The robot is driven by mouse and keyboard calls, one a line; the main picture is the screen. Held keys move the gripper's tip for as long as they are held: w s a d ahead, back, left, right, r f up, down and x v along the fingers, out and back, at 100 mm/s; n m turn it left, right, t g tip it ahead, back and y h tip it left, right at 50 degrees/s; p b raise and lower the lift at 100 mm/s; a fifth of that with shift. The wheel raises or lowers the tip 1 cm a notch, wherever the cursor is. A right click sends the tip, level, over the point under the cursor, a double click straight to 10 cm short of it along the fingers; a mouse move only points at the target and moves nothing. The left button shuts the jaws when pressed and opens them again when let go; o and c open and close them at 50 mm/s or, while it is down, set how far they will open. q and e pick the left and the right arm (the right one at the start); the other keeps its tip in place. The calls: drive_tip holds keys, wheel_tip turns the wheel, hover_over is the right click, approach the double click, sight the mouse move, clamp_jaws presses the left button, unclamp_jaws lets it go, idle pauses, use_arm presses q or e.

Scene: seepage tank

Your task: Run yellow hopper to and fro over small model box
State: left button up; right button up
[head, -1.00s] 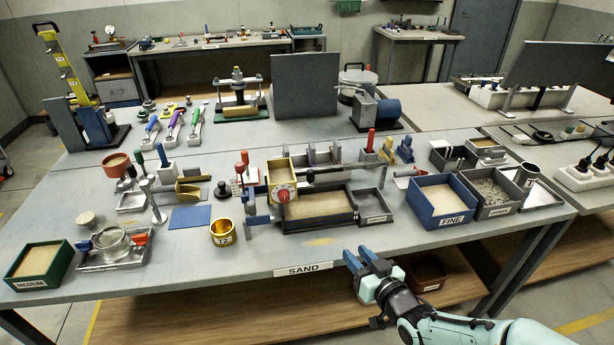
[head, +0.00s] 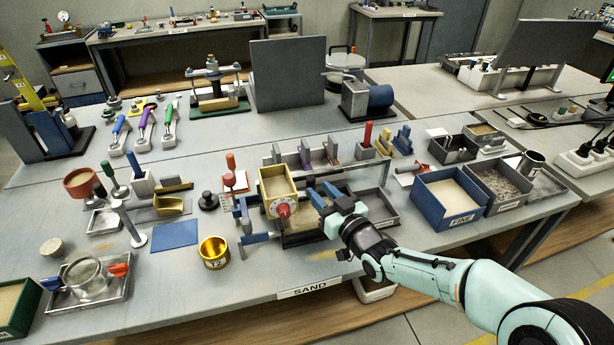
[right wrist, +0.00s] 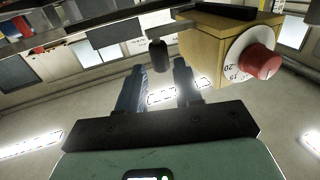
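The yellow hopper (head: 277,187) is a square, open-topped box with a red knob (head: 283,211) on a white dial on its front. It sits on a rail above the left part of the small grey model box (head: 302,238), which holds sand. My right gripper (head: 323,194) is over the model box, just right of the hopper, its blue fingers apart. In the right wrist view, the hopper (right wrist: 207,50) is at upper right. A dark rounded handle (right wrist: 158,56) shows between and beyond the fingertips, with no grip on it visible. My left gripper is out of view.
A grey compartment (head: 378,214) adjoins the model box on the right, then the blue FINE sand bin (head: 455,206). A brass ring cup (head: 213,254) and blue plate (head: 174,234) lie to the left. Scrapers and blocks stand behind. The front strip of table is mostly clear.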

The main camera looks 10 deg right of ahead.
sight(314, 185)
drive_tip(key=x, duration=0.6)
drive_tip(key=shift+w+a+p, duration=0.1)
drive_tip(key=shift+w+p, duration=0.2)
drive_tip(key=shift+p, duration=0.1)
clamp_jaws()
